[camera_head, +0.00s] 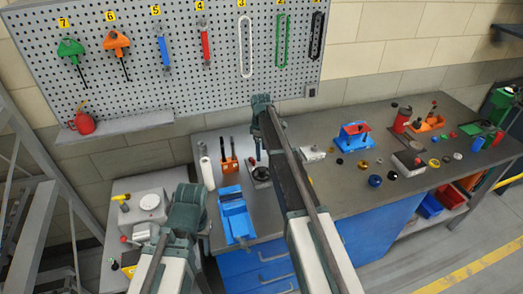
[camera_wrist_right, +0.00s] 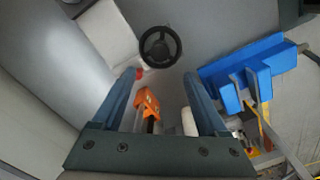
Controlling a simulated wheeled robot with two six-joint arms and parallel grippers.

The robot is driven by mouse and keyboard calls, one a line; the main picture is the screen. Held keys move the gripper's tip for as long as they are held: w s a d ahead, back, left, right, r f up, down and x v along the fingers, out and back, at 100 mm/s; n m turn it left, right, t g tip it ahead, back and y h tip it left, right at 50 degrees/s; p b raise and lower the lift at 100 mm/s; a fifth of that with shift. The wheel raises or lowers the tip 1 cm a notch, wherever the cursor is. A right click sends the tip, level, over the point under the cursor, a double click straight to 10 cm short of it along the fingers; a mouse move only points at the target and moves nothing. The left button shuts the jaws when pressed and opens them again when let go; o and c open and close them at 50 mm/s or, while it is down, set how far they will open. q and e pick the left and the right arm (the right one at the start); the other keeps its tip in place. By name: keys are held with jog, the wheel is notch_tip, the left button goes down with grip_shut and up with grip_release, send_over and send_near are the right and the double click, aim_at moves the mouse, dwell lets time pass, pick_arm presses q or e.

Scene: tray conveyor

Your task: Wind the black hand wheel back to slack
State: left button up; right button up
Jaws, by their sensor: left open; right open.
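The black hand wheel (camera_head: 260,174) sits on a small light base on the bench, right of the blue vise. In the right wrist view the wheel (camera_wrist_right: 160,46) shows as a dark ring with spokes, beyond the fingertips and beside a pale block (camera_wrist_right: 108,32). My right gripper (camera_wrist_right: 162,78) is open and empty, apart from the wheel, its fingers pointing towards it. In the head view my right arm crosses over the bench and partly hides the wheel's surroundings. My left gripper (camera_head: 203,232) is open at the bench's left front; its fingers are largely hidden by the arm.
The blue vise (camera_head: 235,222) stands at the bench's front edge. An orange tool holder (camera_head: 229,164) and a white roll (camera_head: 207,174) stand left of the wheel. A blue fixture (camera_head: 354,138) and several small parts lie to the right. A pegboard (camera_head: 180,75) hangs behind.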

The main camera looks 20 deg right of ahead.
pick_arm(q)
notch_tip(320, 180, up, 4)
jog(key=shift+f+p, duration=0.2)
jog(key=shift+p, duration=1)
pick_arm(e)
notch_tip(320, 180, up, 4)
jog(key=shift+f, duration=0.2)
